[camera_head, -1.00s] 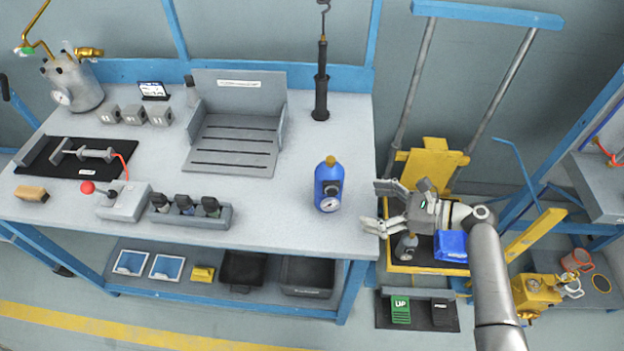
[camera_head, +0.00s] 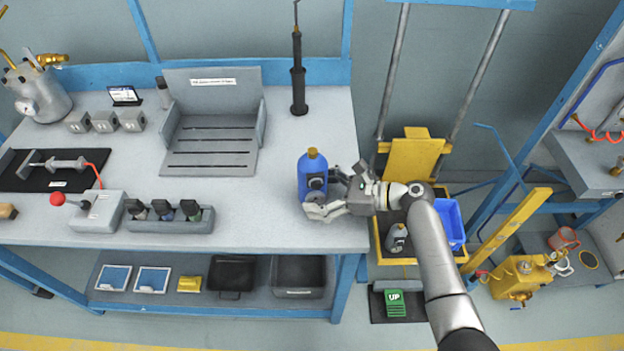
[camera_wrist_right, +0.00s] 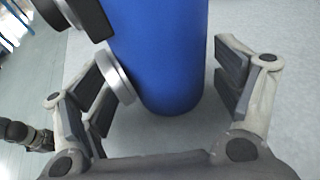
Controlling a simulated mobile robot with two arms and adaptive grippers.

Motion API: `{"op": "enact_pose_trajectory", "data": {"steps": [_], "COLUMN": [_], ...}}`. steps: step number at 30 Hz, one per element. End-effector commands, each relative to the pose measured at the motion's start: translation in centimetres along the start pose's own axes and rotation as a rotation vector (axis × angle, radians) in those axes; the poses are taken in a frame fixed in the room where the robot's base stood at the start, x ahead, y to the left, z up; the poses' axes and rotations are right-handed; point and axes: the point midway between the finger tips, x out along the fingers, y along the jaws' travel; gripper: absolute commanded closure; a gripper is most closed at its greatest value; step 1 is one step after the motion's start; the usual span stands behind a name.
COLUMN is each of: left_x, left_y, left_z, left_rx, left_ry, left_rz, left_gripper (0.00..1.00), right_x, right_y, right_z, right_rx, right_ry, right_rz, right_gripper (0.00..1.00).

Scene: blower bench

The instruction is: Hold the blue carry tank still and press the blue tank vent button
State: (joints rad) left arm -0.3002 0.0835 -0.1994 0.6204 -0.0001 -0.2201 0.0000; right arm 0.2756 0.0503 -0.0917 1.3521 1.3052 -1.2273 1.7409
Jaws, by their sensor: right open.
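The blue carry tank (camera_head: 312,172) stands upright on the bench near its right edge, with a yellow-brown cap on top. My right gripper (camera_head: 330,192) is open, with its fingers to either side of the tank's lower part. In the right wrist view the blue tank (camera_wrist_right: 165,60) stands between the open fingers (camera_wrist_right: 165,92), with a gap visible on the right side. A round silver-rimmed gauge (camera_wrist_right: 115,77) on the tank is close to the left finger. A dark block (camera_wrist_right: 75,18) shows above it. I cannot make out the vent button. My left gripper is not in view.
The bench (camera_head: 270,225) is clear around the tank. A rack of dark bottles (camera_head: 170,218) and a grey slotted stand (camera_head: 212,145) are to the left. A black upright tool (camera_head: 298,80) stands behind. A yellow-framed cart (camera_head: 412,160) is right of the bench.

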Motion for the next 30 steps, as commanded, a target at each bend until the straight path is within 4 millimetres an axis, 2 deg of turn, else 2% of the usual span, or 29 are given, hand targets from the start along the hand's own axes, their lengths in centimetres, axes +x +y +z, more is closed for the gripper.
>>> {"op": "enact_pose_trajectory", "data": {"steps": [11, 16, 17, 30], "left_x": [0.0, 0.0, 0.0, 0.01], "left_y": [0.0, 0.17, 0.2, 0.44], "left_z": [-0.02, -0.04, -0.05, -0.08], "left_rx": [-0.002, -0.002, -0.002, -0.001], "left_ry": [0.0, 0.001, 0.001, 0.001], "left_rz": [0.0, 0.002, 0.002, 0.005], "left_gripper": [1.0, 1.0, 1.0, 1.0], "right_x": [0.36, 0.34, 0.34, 0.32], "right_y": [-0.03, -0.03, -0.03, -0.03], "right_z": [0.02, 0.0, 0.0, -0.07], "right_rx": [-0.001, -0.001, -0.001, -0.001], "right_ry": [0.0, 0.0, 0.0, 0.002], "right_rz": [-0.001, -0.001, -0.001, -0.001], "right_gripper": [0.16, 0.37, 0.38, 0.38]}}
